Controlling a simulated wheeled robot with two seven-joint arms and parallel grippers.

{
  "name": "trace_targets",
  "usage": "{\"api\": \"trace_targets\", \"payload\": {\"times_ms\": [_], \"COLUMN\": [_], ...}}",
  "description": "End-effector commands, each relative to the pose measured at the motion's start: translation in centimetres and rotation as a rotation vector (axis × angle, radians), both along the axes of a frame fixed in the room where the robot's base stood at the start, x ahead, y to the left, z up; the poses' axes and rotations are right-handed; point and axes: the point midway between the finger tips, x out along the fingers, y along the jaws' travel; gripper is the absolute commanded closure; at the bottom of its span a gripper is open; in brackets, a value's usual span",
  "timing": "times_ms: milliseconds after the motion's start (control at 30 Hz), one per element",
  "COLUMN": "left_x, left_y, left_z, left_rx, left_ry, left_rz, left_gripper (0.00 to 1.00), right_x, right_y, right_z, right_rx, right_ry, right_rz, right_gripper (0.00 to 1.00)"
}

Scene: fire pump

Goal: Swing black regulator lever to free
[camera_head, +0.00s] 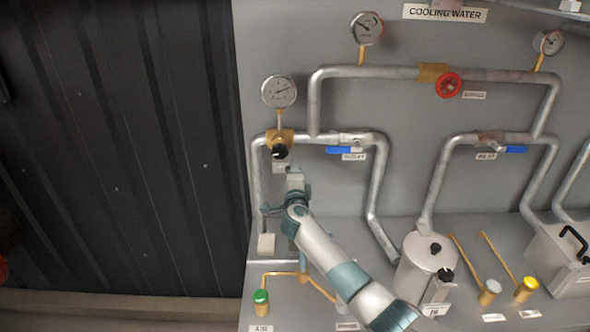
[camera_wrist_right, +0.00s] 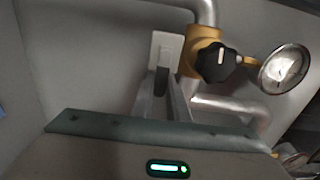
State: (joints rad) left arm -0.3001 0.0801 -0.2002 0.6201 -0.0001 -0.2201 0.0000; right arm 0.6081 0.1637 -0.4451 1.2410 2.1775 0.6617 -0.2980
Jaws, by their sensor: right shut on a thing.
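The black regulator knob (camera_head: 280,152), with a white mark on it, sits on a brass body (camera_head: 287,136) under a round gauge on the left pipe. It also shows in the right wrist view (camera_wrist_right: 216,62). My right gripper (camera_head: 294,178) is just below the knob, close to a pale plate (camera_wrist_right: 165,48). In the right wrist view its fingers (camera_wrist_right: 163,92) come close together on a small dark piece (camera_wrist_right: 161,79), left of the knob. Whether this piece belongs to the regulator cannot be told. My left gripper is out of view.
The gauge (camera_head: 279,92) stands above the regulator. A blue-handled valve (camera_head: 342,150) is to its right, and a red handwheel (camera_head: 448,85) is higher up. A silver tank (camera_head: 424,265) and a green-topped brass fitting (camera_head: 261,302) stand on the ledge below.

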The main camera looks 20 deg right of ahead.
Motion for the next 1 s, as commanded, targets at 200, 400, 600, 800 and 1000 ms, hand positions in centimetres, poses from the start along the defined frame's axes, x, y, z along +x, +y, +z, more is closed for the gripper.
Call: {"api": "trace_targets", "payload": {"times_ms": [200, 400, 600, 800, 1000], "left_x": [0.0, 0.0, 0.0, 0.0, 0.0], "left_y": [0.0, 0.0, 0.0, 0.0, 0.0], "left_z": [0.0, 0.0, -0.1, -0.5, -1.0], "left_rx": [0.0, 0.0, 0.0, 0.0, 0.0], "left_ry": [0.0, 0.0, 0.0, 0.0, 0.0], "left_rz": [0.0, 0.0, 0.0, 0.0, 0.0], "left_gripper": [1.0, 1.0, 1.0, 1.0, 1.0], "right_x": [0.0, 0.0, -0.5, -2.0, -4.7], "right_y": [0.0, 0.0, 0.1, 0.6, 1.4], "right_z": [0.0, 0.0, -0.1, -0.2, -0.2], "right_rx": [-0.002, -0.001, 0.001, 0.001, 0.001], "right_ry": [0.001, 0.0, 0.0, -0.001, -0.001], "right_rz": [0.0, 0.0, 0.0, 0.001, 0.001], "right_gripper": [0.67, 0.67, 0.67, 0.67, 0.67]}}
